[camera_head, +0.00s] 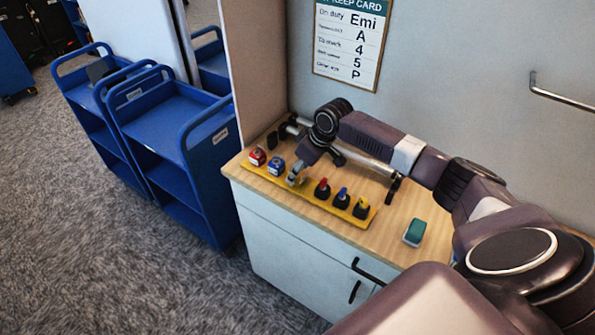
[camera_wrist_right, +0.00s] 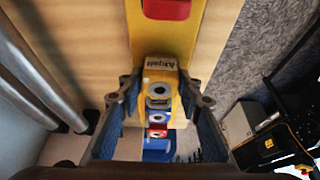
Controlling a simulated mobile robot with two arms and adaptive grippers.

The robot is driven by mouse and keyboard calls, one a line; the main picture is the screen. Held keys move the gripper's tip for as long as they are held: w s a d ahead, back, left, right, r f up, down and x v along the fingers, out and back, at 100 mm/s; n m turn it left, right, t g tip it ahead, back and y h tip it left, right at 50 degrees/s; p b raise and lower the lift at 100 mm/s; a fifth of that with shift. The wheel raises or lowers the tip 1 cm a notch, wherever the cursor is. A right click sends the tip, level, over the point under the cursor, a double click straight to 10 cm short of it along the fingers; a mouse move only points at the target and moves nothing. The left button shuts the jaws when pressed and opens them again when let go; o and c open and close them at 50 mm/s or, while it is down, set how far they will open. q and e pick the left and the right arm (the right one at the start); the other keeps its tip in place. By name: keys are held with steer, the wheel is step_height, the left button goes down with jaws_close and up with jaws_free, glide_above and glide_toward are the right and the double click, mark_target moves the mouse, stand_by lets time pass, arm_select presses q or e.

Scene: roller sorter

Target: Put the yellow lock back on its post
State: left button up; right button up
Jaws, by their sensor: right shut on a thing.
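The yellow lock (camera_wrist_right: 160,76) is between the fingers of my right gripper (camera_wrist_right: 160,98) in the right wrist view, with a label and a round keyhole on it. In the head view my right gripper (camera_head: 295,180) is shut and low over the yellow board (camera_head: 311,197), hiding most of the lock. It is in line with the blue lock (camera_head: 276,166) and the red lock (camera_head: 257,156), just right of the blue one. The lock's post is hidden, so I cannot tell whether the lock sits on it. My left gripper is not in view.
Black pieces with red (camera_head: 322,189), blue (camera_head: 342,199) and yellow (camera_head: 362,209) tops stand along the board to the right. A metal roller (camera_head: 366,160) lies behind. A green block (camera_head: 414,232) is on the right of the counter. Blue carts (camera_head: 165,130) stand left.

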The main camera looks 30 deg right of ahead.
steer(key=shift+f, duration=0.3)
stand_by(0.7)
steer(key=o, duration=1.3)
steer(key=v, duration=1.2)
